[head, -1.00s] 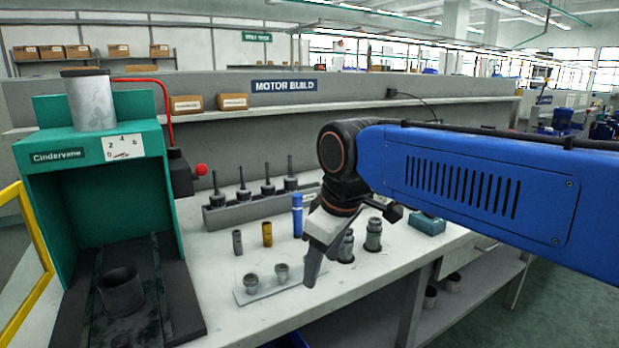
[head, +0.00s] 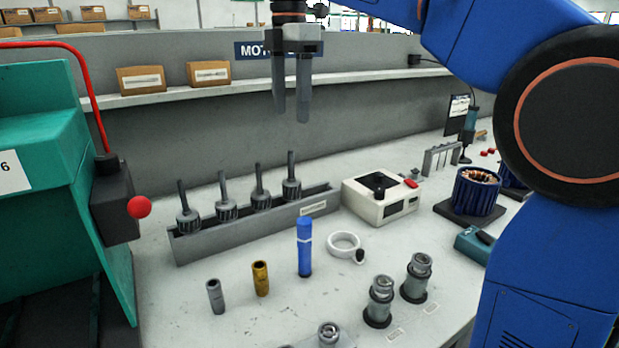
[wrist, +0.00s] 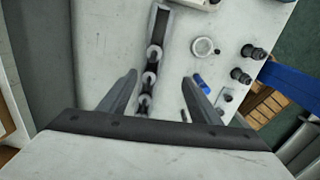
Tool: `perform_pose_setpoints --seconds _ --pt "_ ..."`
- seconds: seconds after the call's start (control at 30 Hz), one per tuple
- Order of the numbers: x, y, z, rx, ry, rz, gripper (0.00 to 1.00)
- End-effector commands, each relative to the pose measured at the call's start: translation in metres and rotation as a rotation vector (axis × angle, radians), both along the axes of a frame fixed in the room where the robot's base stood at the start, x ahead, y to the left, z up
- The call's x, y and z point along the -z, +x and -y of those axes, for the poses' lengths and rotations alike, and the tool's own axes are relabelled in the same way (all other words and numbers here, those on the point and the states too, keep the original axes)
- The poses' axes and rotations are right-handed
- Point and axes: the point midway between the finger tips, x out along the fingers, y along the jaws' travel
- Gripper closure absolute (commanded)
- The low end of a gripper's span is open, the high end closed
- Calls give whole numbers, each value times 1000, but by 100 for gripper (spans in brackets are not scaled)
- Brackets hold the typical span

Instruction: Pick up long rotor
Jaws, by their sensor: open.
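Several rotors with dark ribbed bodies and upright grey shafts stand in a row in a long grey rack (head: 240,232). They include a leftmost one (head: 187,222), a second (head: 227,209), a third (head: 260,199) and a rightmost one (head: 291,188). I cannot tell for certain which is the long rotor. My gripper (head: 291,118) points down, open and empty, above the right end of the rack and apart from the rotors. In the wrist view some rotors (wrist: 149,78) show between the two fingers; the white palm hides part of the view.
A white tester box (head: 380,200) stands right of the rack. In front are a blue cylinder (head: 304,248), a brass sleeve (head: 261,278), a grey sleeve (head: 215,296), a white ring (head: 343,244) and grey fittings (head: 379,300). A teal press (head: 60,200) stands left.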

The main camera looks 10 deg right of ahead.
Motion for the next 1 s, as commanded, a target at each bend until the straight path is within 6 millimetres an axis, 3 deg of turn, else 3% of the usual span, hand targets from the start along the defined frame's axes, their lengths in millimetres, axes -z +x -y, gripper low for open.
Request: perform_pose_setpoints --seconds 0.13,0.23,0.7,1.0 --pt "-3 4 -8 -54 -4 -9 42" --pt "6 4 -9 -59 -5 -11 42" --pt "88 4 -8 -56 -5 -12 42" --pt "117 5 -8 -56 -4 -9 42"
